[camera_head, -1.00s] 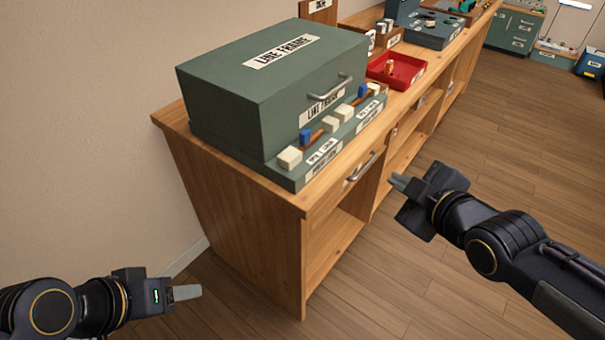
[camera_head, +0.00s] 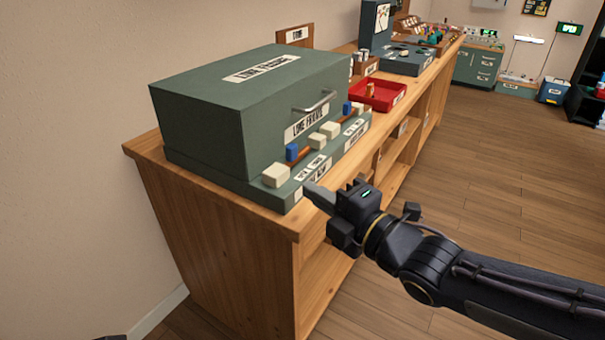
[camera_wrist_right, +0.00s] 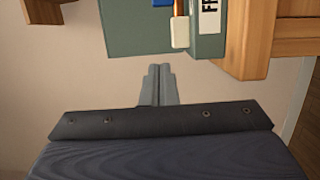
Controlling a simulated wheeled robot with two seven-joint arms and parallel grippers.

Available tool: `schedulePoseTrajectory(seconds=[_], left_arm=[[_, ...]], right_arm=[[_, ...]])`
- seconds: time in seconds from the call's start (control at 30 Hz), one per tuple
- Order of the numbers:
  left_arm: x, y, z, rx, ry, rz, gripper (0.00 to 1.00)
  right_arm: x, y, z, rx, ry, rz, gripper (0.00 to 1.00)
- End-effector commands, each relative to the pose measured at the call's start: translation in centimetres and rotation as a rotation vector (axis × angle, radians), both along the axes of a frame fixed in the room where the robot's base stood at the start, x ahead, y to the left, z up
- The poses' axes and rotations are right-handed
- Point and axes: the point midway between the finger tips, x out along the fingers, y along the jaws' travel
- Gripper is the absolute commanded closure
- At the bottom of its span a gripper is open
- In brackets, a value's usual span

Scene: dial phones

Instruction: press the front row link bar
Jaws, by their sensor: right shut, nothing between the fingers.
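The green "line frame" box (camera_head: 215,125) stands on the wooden bench, with a low stepped ledge along its front. On the ledge, an orange-brown bar (camera_head: 303,155) runs between cream end blocks, with a blue block (camera_head: 292,152) beside it. The nearest cream block (camera_head: 276,176) also shows in the right wrist view (camera_wrist_right: 180,32). A similar bar lies further along; I cannot tell which is the front row one. My right gripper (camera_head: 318,196) is shut and empty, just off the ledge's near end. In the right wrist view its fingertips (camera_wrist_right: 160,72) are apart from the block.
The wooden bench (camera_head: 215,215) runs away to the back right. A red tray (camera_head: 378,97) and a dark grey unit (camera_head: 408,60) stand beyond the box. The bench's front edge lies close under my right gripper. Open floor (camera_head: 490,170) lies to the right.

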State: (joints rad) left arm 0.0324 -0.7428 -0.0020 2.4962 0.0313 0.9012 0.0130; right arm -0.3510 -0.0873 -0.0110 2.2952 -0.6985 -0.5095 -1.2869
Motion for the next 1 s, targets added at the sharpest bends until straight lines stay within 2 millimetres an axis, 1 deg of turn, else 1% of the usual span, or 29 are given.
schedulePoseTrajectory(seconds=[0.17,0.4,0.5,0.53,0.6,0.7,0.83,1.0], left_arm=[[0.0,0.0,-0.7,0.0,0.0,0.0,0.47],[0.0,0.0,-1.3,0.0,0.0,0.0,0.47],[0.0,0.0,-1.3,0.0,0.0,0.0,0.47],[0.0,0.0,-1.0,0.0,0.0,0.0,0.47],[0.0,0.0,-0.8,0.0,0.0,0.0,0.47],[0.0,0.0,-0.6,0.0,0.0,0.0,0.47],[0.0,0.0,-0.5,0.0,0.0,0.0,0.47],[0.0,0.0,-0.5,0.0,0.0,0.0,0.47]], right_arm=[[2.1,1.9,-0.3,-0.001,0.003,0.003,1.0],[6.2,5.3,-0.3,-0.001,0.003,0.003,1.0],[7.7,6.2,-0.2,-0.001,0.003,0.0,1.0],[8.2,5.5,0.0,-0.001,0.002,-0.006,1.0],[9.0,4.8,0.0,-0.002,0.002,-0.006,1.0],[9.8,4.2,0.0,-0.001,0.002,-0.005,1.0],[10.3,3.7,0.0,-0.001,0.001,-0.003,1.0],[10.5,3.7,-0.1,0.0,0.001,-0.002,1.0]])
